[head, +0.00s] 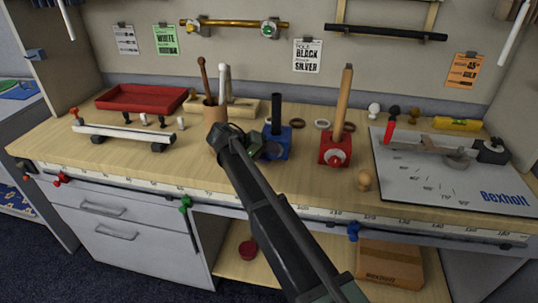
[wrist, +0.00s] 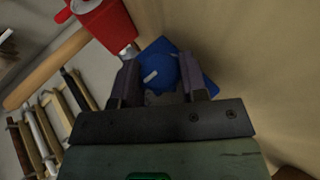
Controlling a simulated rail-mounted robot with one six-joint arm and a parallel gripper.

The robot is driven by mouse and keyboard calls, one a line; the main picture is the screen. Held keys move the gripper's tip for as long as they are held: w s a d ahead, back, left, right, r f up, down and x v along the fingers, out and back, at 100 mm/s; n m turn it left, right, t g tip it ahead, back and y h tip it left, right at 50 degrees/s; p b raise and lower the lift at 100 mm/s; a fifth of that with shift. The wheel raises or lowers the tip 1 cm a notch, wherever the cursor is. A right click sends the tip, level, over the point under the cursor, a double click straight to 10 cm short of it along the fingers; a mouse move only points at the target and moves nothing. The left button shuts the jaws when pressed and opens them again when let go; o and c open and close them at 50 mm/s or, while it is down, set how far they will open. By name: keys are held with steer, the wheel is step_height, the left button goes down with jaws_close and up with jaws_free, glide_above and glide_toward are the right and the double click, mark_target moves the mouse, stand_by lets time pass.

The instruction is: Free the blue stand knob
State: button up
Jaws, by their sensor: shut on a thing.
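The blue stand (head: 283,139) is upright on the wooden table, with a dark rod (head: 276,108) standing in it. In the wrist view the blue stand (wrist: 207,84) lies just beyond my fingers. Its round blue knob (wrist: 161,72), with a pale bar mark, sits between the fingers of my gripper (wrist: 163,82). My gripper is shut on the knob. In the head view my arm and gripper (head: 268,150) hide the knob and part of the stand's front.
A red stand (head: 328,154) with a wooden rod (head: 343,105) stands close to the right. A white board (head: 430,185) fills the right end.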

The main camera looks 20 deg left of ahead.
steer(key=o, duration=0.6)
steer(key=shift+o, duration=0.2)
steer(key=p+v, duration=0.6)
steer(key=v, duration=0.5)
